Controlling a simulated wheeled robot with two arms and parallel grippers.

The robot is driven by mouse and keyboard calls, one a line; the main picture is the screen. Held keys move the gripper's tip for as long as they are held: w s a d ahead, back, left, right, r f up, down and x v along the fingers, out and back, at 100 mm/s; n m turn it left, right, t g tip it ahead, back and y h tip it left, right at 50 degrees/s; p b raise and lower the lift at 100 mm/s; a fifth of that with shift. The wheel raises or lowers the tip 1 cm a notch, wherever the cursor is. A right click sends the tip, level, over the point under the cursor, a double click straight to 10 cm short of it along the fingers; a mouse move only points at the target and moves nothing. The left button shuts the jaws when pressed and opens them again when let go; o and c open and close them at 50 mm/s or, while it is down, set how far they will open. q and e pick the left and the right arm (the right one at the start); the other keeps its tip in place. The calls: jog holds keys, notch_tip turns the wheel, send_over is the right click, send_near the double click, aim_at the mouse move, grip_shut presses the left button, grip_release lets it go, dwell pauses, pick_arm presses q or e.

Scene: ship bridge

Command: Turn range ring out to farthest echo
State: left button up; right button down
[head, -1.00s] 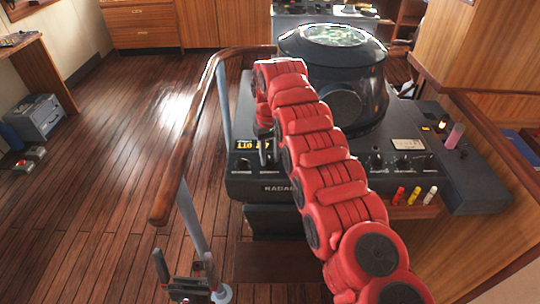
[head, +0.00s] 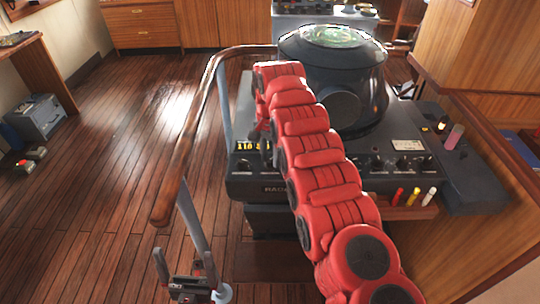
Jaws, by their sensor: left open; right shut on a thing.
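The dark radar console (head: 238,185) stands in the middle of the head view, with a round radar scope (head: 335,36) on top. The scope's greenish glass is seen at a steep slant, so ring and echoes cannot be made out. An amber readout (head: 246,146) is on the front panel, partly covered. My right gripper (head: 265,150), at the end of the red arm, points down at the panel beside the readout and is shut on a control there, which is mostly hidden. My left gripper (head: 184,272) is open and empty, low at the left near the railing post.
A wooden handrail (head: 196,110) curves around the console's left side. Several small knobs (head: 403,163) line the panel's right. Red, yellow and white markers (head: 412,196) stand at its right front. A grey box (head: 39,117) sits on the floor at far left.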

aim_at(270, 159)
jog(key=m, duration=0.6)
jog(key=shift+w+r+p, duration=0.15)
jog(key=shift+r+p, duration=0.05)
jog(key=shift+p, duration=0.15)
jog(key=m, duration=0.5)
jog(key=shift+m, duration=0.5)
jog(key=c, duration=0.5)
grip_release()
jog(key=shift+f, duration=0.15)
jog(key=shift+c, duration=0.2)
notch_tip(270, 159, up, 5)
jog(key=p, duration=0.3)
notch_tip(270, 159, up, 12)
jog(key=p, duration=1.2)
jog(key=shift+r+p, duration=0.2)
jog(key=shift+p, duration=0.1)
